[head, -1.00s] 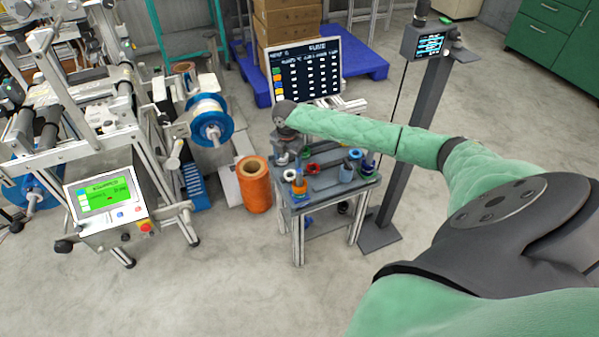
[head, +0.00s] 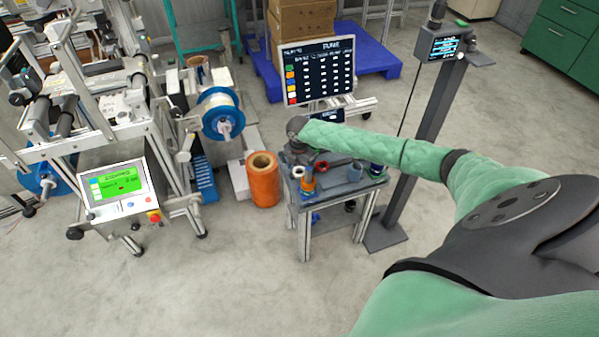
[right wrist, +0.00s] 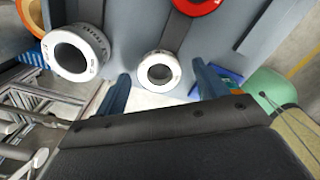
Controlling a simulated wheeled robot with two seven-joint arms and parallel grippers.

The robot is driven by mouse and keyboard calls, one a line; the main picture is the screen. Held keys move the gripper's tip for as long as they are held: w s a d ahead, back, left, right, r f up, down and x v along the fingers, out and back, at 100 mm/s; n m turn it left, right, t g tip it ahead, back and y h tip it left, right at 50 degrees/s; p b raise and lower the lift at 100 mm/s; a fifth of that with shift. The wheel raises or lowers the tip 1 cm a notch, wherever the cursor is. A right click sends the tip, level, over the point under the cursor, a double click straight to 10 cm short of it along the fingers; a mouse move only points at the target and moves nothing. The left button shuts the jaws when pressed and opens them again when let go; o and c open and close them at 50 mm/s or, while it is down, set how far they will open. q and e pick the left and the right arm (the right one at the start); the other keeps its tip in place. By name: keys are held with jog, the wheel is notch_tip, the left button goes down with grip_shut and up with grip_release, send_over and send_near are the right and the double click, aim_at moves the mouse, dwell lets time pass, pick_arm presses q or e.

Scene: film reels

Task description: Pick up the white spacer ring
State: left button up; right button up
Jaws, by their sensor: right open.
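The white spacer ring (right wrist: 157,56) lies flat on the grey table top in the right wrist view, its round hole facing up. It also shows small near the table's left side in the head view (head: 296,168). My right gripper (right wrist: 163,88) is open, its two dark blue fingers at either side of the ring in the picture. Whether they are down at the ring's height I cannot tell. In the head view my right gripper (head: 298,154) points down over the table's left part, partly blurred into the objects there. My left gripper is not in view.
A larger grey-white ring (right wrist: 92,38) lies left of the spacer ring. A red ring (right wrist: 213,5) lies beyond it. Blue and orange parts (head: 308,182) stand on the small table (head: 335,192). An orange roll (head: 263,186) stands on the floor beside it.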

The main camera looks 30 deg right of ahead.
jog(key=c, duration=1.1)
